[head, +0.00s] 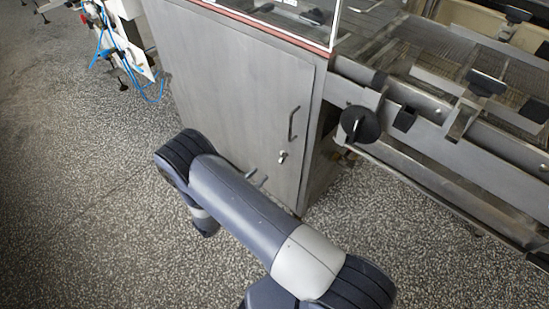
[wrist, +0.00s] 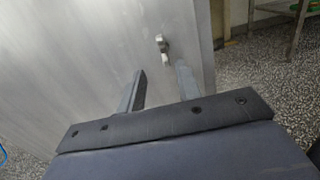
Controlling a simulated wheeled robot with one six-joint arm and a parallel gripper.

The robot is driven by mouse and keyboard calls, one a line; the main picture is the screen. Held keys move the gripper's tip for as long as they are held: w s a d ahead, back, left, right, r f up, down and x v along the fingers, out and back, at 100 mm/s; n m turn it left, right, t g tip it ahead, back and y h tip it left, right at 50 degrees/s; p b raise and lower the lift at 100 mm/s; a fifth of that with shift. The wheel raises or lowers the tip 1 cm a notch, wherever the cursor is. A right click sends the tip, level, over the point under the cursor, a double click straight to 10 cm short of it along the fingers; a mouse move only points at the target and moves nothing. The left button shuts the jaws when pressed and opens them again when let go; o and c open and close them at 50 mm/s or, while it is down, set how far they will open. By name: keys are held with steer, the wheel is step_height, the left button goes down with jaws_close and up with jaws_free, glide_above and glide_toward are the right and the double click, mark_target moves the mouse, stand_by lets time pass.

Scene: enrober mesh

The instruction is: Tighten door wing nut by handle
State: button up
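The wing nut (head: 282,156) is a small light metal piece on the grey cabinet door (head: 235,85), just below the door's bar handle (head: 293,123). In the wrist view the wing nut (wrist: 163,48) shows beyond the gap between my fingertips, and its lower part points down. My gripper (head: 257,177) is to the left of and a little below the wing nut in the head view. Its two fingers stand apart with nothing between them, so my gripper (wrist: 159,80) is open. It appears clear of the nut. The bar handle is not in the wrist view.
A conveyor frame (head: 450,140) with a round black knob (head: 360,124) juts out right of the door. Blue hoses (head: 130,65) hang by a white machine at the upper left. The speckled floor (head: 90,200) is free in front and to the left.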

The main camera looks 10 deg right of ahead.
mark_target(280, 157)
steer(key=x, duration=1)
steer(key=shift+c, duration=0.4)
steer(key=shift+s, duration=0.1)
jaws_close()
